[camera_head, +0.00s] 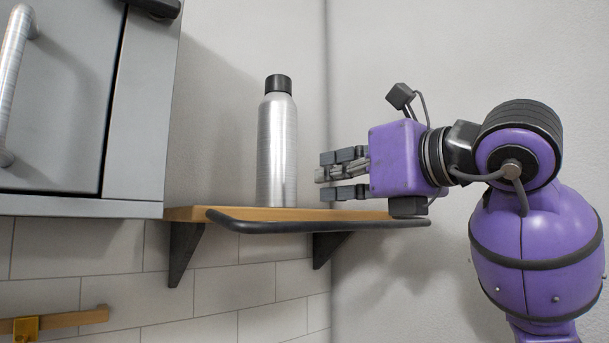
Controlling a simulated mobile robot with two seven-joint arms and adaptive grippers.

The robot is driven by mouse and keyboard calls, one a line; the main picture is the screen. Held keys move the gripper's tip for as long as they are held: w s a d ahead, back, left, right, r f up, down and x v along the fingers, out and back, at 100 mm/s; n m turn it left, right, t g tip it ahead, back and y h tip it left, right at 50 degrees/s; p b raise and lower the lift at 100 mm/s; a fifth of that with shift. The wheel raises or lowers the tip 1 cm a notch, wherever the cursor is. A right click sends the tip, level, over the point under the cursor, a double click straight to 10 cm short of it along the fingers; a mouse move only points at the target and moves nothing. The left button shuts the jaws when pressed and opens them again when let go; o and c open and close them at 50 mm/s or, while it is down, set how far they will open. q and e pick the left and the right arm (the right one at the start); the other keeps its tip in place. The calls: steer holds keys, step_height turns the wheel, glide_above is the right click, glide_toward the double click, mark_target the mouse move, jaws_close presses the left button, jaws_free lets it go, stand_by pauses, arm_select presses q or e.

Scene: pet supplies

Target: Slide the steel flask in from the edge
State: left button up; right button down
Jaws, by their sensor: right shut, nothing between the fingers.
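The steel flask (277,150) stands upright on a small wooden shelf (350,215), with a black cap on top and a brushed silver body. It stands left of the shelf's middle. My right gripper (322,183) comes in from the right just above the shelf, its fingers pointing left at the lower half of the flask. A small gap shows between the fingertips and the flask. The gripper is shut and holds nothing. My left gripper is out of view.
A black rail (320,226) runs along the shelf's front edge, with dark brackets below. A grey cabinet (140,110) stands close at the left. A wooden bar with a yellow piece (26,328) is at the lower left. Space above the shelf is free.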

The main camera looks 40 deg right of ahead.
mark_target(291, 181)
steer(key=w, duration=0.4)
steer(key=w+p, duration=0.1)
steer(key=w, duration=0.1)
steer(key=shift+w+d, duration=0.25)
steer(key=shift+d, duration=0.05)
